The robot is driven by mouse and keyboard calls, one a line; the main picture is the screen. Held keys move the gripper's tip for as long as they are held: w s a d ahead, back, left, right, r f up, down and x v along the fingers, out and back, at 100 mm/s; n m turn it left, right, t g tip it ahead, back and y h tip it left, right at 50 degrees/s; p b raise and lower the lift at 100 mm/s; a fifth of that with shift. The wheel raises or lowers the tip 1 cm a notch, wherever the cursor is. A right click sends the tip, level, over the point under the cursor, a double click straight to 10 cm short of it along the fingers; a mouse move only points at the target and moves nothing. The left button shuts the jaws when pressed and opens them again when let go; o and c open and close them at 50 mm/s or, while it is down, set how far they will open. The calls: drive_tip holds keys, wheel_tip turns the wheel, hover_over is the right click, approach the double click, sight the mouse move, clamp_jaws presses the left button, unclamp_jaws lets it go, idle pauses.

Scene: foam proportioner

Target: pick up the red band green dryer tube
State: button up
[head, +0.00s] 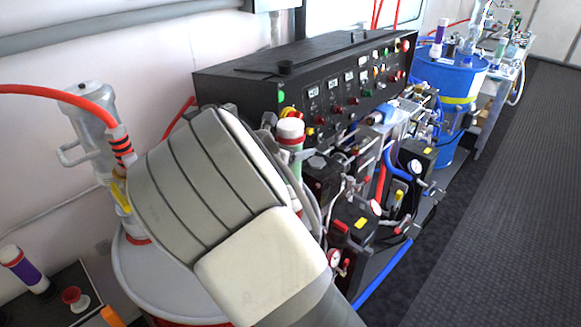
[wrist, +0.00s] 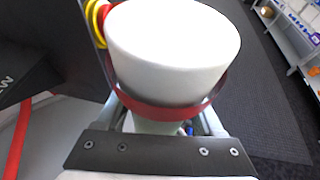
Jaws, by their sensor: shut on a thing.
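The red band green dryer tube (head: 291,131) shows beside my arm in the head view, with a white cap, a red band and a strip of green below. It stands roughly upright in front of the black control panel. In the wrist view, its large white cap and red band (wrist: 172,50) fill the middle. My gripper (wrist: 160,124) is shut on the tube just below the band. My arm hides the fingers in the head view. The tube's lower end is hidden, so I cannot tell whether it rests on anything.
The black control panel (head: 300,85) stands close behind the tube. Pumps, gauges and hoses (head: 365,215) crowd its right side. A white-topped drum (head: 165,280) with a metal pump and red hose is at left. A purple-banded tube (head: 25,268) stands lower left. Dark floor (head: 480,190) is clear at right.

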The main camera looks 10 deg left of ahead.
clamp_jaws()
drive_tip(key=shift+r, duration=0.15)
